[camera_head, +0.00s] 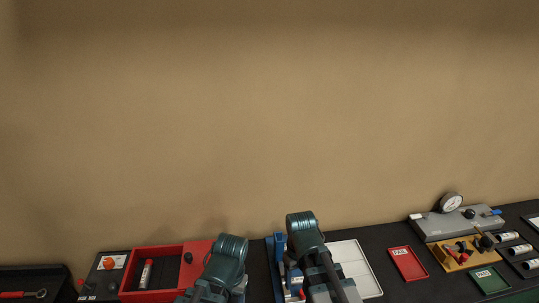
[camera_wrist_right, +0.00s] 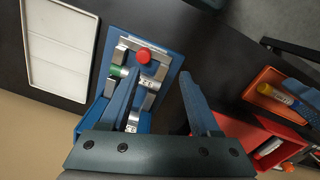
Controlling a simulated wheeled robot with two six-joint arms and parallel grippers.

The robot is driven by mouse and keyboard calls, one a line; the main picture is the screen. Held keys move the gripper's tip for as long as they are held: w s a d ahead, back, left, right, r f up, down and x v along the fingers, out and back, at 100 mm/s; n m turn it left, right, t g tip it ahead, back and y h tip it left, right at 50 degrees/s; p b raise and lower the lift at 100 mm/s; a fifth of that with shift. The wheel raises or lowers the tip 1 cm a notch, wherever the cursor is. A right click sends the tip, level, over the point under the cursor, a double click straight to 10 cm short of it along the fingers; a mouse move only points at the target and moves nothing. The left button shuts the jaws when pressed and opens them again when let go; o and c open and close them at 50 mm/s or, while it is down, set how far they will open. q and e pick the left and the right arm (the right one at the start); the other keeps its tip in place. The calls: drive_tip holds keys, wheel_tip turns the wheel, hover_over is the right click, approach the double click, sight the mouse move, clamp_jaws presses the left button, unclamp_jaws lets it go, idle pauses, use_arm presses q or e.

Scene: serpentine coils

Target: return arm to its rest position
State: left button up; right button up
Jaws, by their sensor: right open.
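My right gripper shows in the right wrist view (camera_wrist_right: 160,78) with its two blue fingers spread apart, open and empty. It is over the edge of a blue fixture (camera_wrist_right: 172,62) that carries metal blocks, labelled cylinders and a red knob (camera_wrist_right: 143,54). The left finger overlaps the fixture in the picture; I cannot tell the height between them. In the head view my right arm stands in front of the blue fixture (camera_head: 280,243), and its fingers are not clear. My left arm stands to its left, before the red box; its fingers do not show.
A white tray (camera_head: 371,273) lies right of the fixture, and a red box (camera_head: 126,281) stands left. Further right are a red tray (camera_head: 408,264), a green tray (camera_head: 490,281) and a grey gauge unit (camera_head: 440,228). A beige wall (camera_head: 270,120) rises behind.

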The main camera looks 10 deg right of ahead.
use_arm(q)
wheel_tip(320, 180, down, 13)
drive_tip(key=b, duration=1)
drive_tip(key=shift+b, duration=0.3)
use_arm(e)
drive_tip(key=shift+h, duration=0.4)
drive_tip(key=s+a+f, duration=0.1)
drive_tip(key=a+f, duration=0.1)
drive_tip(key=f, duration=0.2)
drive_tip(key=s+a+f, duration=0.2)
drive_tip(key=a+f, duration=0.1)
drive_tip(key=f, duration=0.1)
drive_tip(key=s+a+f, duration=0.2)
drive_tip(key=f, duration=0.3)
drive_tip(key=shift+s+a, duration=0.2)
use_arm(q)
drive_tip(key=shift+f, duration=0.15)
use_arm(e)
drive_tip(key=shift+s+a+f, duration=0.1)
drive_tip(key=shift+s+a, duration=0.05)
